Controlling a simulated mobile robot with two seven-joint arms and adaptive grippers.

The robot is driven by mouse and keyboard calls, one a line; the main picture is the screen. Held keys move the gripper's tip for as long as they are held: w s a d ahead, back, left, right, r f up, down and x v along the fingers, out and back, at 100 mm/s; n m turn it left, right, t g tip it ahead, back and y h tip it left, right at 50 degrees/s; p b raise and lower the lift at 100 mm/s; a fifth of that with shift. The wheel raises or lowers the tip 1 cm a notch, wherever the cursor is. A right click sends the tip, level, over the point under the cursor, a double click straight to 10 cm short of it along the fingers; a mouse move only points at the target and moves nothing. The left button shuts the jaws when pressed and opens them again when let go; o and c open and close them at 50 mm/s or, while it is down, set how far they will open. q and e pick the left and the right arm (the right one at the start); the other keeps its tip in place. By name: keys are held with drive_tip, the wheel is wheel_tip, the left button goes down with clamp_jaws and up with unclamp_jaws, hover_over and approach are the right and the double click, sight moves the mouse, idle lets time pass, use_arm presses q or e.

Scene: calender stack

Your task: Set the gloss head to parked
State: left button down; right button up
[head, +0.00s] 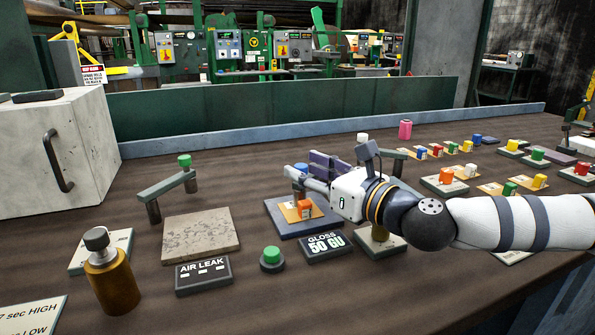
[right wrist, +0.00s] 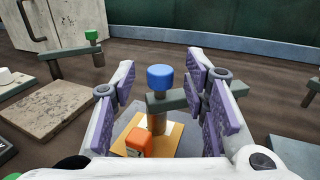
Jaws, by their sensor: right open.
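A swing arm with a blue knob (right wrist: 160,77), a grey bar and a brown head stands over a plate in the right wrist view. The knob also shows in the head view (head: 300,168), partly hidden by my gripper. An orange block (head: 304,205) on a yellow card lies on the dark blue plate (head: 284,226) below. The label GLOSS 50 GU (head: 325,246) stands in front of this plate. My right gripper (head: 309,173) is open, its purple-padded fingers on both sides of the blue knob. I cannot tell whether they touch it. My left gripper is not in view.
A similar arm with a green knob (head: 184,160) stands left beside a stone slab (head: 200,230). A green button (head: 271,256), an AIR LEAK label (head: 203,275) and a brass cylinder (head: 110,278) are in front. Several coloured blocks on cards lie right.

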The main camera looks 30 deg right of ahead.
drive_tip(key=shift+w+a, duration=0.15)
drive_tip(key=shift+w, duration=0.9)
clamp_jaws()
